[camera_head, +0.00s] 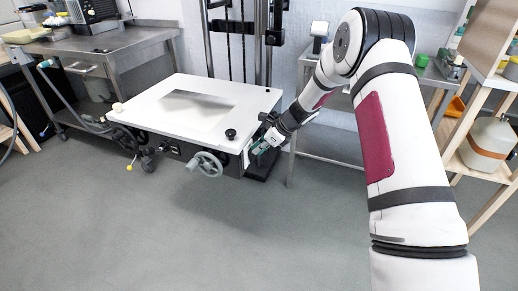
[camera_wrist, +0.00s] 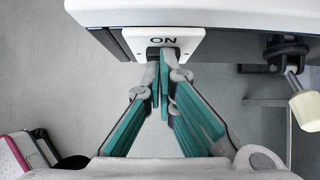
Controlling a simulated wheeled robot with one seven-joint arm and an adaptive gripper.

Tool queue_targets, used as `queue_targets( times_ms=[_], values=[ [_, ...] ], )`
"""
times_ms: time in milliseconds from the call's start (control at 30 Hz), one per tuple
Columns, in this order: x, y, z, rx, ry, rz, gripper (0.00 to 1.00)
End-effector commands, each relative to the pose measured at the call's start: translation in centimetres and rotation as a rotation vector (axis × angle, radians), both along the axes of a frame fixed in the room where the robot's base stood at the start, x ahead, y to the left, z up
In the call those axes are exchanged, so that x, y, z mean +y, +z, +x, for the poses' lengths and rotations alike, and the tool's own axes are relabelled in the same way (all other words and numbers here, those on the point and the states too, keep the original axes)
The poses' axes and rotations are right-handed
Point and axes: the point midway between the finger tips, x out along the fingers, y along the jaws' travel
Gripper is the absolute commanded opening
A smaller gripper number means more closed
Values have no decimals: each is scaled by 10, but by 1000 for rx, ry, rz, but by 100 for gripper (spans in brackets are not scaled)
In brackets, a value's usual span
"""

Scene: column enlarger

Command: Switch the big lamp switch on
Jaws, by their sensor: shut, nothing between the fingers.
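The lamp switch (camera_wrist: 185,41) is a white plate marked "ON" in dark letters, set in the dark side of the white-topped enlarger table (camera_head: 150,110). A dark part (camera_wrist: 153,52) shows just below the letters, mostly hidden behind my fingertips, so its position cannot be read. My gripper (camera_wrist: 162,58) has green-sided fingers brought together and empty. Its tips are over the lower part of the plate, at or very near the dark part; I cannot tell whether they touch. In the head view my gripper (camera_head: 258,149) is at the table's right front corner.
A grey handwheel (camera_head: 207,163) sticks out from the table's front, with a black knob (camera_head: 231,134) above on the top. A cream-coloured knob (camera_wrist: 305,108) on a lever is at right in the wrist view. The floor in front is clear.

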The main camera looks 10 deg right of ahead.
Motion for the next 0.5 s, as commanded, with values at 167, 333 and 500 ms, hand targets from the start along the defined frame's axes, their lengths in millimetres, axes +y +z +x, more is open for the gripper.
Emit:
queue_targets(
  times_ms=[167,333,500],
  values=[
    [0,1,0,0,0,0,0],
    [0,7,0,0,0,0,0],
    [0,15,0,0,0,0,0]
  ],
)
